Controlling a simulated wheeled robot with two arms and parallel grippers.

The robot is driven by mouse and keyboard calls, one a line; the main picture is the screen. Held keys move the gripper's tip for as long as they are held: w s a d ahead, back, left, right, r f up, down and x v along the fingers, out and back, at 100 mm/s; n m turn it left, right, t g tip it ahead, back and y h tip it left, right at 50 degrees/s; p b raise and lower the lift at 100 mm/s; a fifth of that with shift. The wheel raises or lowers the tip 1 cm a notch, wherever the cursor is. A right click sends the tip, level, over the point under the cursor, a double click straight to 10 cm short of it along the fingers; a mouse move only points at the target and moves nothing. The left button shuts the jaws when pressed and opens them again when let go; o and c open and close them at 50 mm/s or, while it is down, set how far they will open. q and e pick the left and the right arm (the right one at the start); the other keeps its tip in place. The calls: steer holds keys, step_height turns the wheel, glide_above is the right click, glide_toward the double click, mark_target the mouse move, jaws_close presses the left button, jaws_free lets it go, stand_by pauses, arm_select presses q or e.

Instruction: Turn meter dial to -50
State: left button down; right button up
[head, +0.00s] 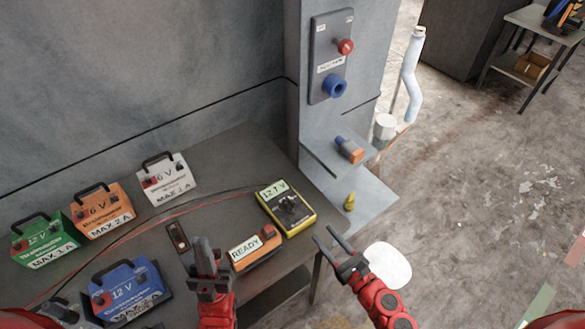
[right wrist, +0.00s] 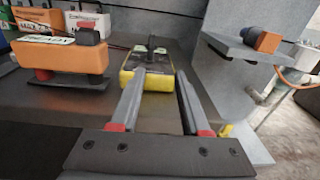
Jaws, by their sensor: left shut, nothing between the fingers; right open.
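The yellow-edged meter (head: 299,223) lies near the table's right end, its display reading 12.7 V and a dark dial (head: 290,207) on its face. I cannot read the dial's setting. The meter also shows in the right wrist view (right wrist: 131,84), beyond the left finger, which partly covers it. My right gripper (head: 331,241) is open and empty, right of the meter past the table edge; its spread fingers fill the middle of the right wrist view (right wrist: 168,82). My left gripper (head: 204,248) is shut and empty, over the table left of the orange READY device (head: 258,250).
Green (head: 45,240), orange (head: 102,210), white (head: 166,180) and blue (head: 124,293) battery boxes stand on the table at left. A small black device (head: 178,238) lies near my left gripper. A wall panel (head: 330,58) and shelf (head: 322,160) rise behind the meter.

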mark_target(288, 198)
steer(key=shift+y, duration=0.5)
steer(key=w+a, duration=0.1)
steer(key=w+a+r+p, duration=0.1)
steer(key=a, duration=0.1)
steer(key=w+a+r+p, duration=0.1)
steer(key=shift+w+a, duration=0.2)
steer(key=shift+a, duration=0.05)
steer(key=x, duration=0.3)
steer(key=p+x, duration=0.1)
steer(key=x, duration=0.7)
steer(key=shift+w+f+p, duration=0.3)
steer(key=shift+p, duration=0.05)
steer(key=shift+w+a+f, duration=0.1)
steer(key=shift+w+a, duration=0.05)
steer(key=shift+w, duration=0.15)
jaws_close()
